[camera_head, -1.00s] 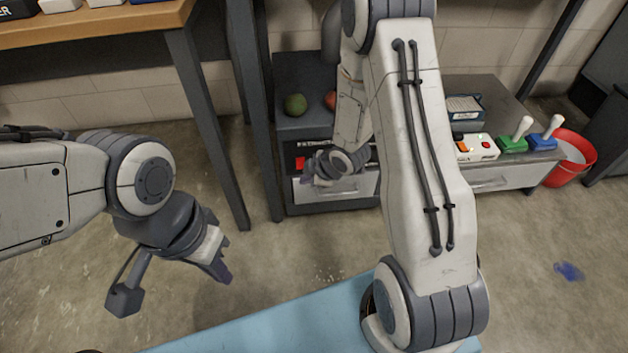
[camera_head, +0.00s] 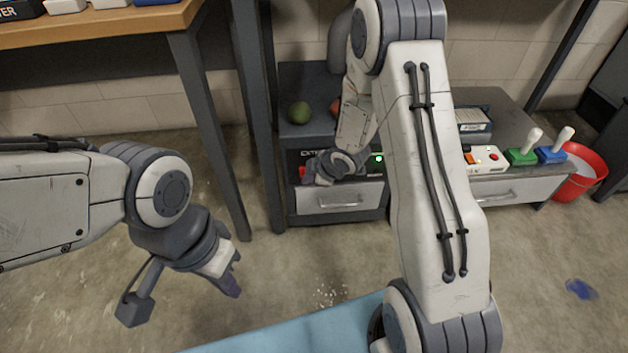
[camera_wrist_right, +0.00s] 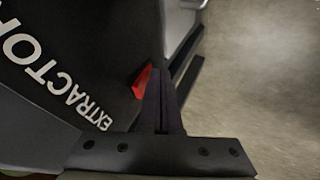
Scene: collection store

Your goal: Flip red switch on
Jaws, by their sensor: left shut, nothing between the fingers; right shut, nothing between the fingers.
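The black panel (camera_head: 294,157) lettered "EXTRACTOR" is on the front of the grey cabinet, above a drawer. Its red switch (camera_head: 302,171) shows at the panel's left part, partly hidden by my right gripper (camera_head: 309,180). A green light (camera_head: 378,158) glows at the panel's right. In the right wrist view the red switch (camera_wrist_right: 142,82) is just left of the shut fingertips (camera_wrist_right: 158,75), touching or very close; I cannot tell which. My right gripper is shut and empty. My left gripper (camera_head: 236,289) is shut and empty over the floor, away from the panel.
A green ball-like object (camera_head: 299,112) and a partly hidden red one (camera_head: 336,106) are on the cabinet top. A red bucket (camera_head: 581,184) is beyond.

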